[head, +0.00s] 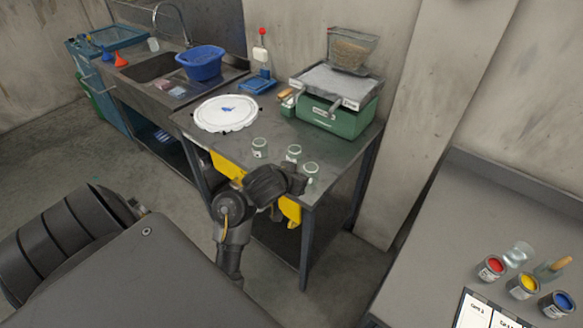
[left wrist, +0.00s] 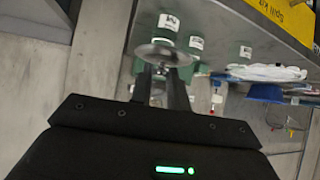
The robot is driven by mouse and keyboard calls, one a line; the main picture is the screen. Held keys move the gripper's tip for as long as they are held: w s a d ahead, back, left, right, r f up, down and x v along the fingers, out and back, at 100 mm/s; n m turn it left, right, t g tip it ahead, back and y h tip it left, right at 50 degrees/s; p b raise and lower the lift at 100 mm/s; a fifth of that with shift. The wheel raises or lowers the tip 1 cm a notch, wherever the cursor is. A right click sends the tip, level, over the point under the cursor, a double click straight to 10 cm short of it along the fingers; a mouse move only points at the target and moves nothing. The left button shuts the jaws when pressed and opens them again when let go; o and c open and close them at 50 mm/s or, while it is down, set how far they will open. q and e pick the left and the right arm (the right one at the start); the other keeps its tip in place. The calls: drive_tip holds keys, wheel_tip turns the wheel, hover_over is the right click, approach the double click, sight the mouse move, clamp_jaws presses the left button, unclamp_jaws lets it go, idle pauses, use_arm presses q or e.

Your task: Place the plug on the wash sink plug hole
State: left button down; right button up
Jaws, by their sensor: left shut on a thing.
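My left gripper (left wrist: 164,82) is shut on a round grey metal disc, which looks like the plug (left wrist: 163,53), between its fingertips. In the head view my left gripper (head: 296,182) is at the front right edge of the grey bench, beside the glass jars; the plug is not clear there. The wash sink (head: 154,68) is at the back left, with a tap (head: 172,8) above its dark basin. Its plug hole cannot be made out. My right gripper is not in view.
Glass jars (head: 260,148), a white round tray (head: 226,113) and a green scale (head: 338,115) stand on the bench. A blue basin (head: 202,64) sits at the sink's right. A yellow spill kit (head: 228,166) hangs at the bench front. Paint tins (head: 491,267) stand right.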

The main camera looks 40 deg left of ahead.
use_arm(q)
drive_tip(key=s+d+m+h+b, duration=0.2)
drive_tip(key=d+m+h+b, duration=0.1)
drive_tip(key=d, duration=1.1)
drive_tip(key=s+d+f+m+g+h+b, duration=0.1)
drive_tip(key=d+m+h+b, duration=0.3)
drive_tip(key=d, duration=0.9)
drive_tip(key=shift+s+d+f+m+b, duration=0.35)
drive_tip(key=shift+s+m+b, duration=0.3)
drive_tip(key=shift+b, duration=0.4)
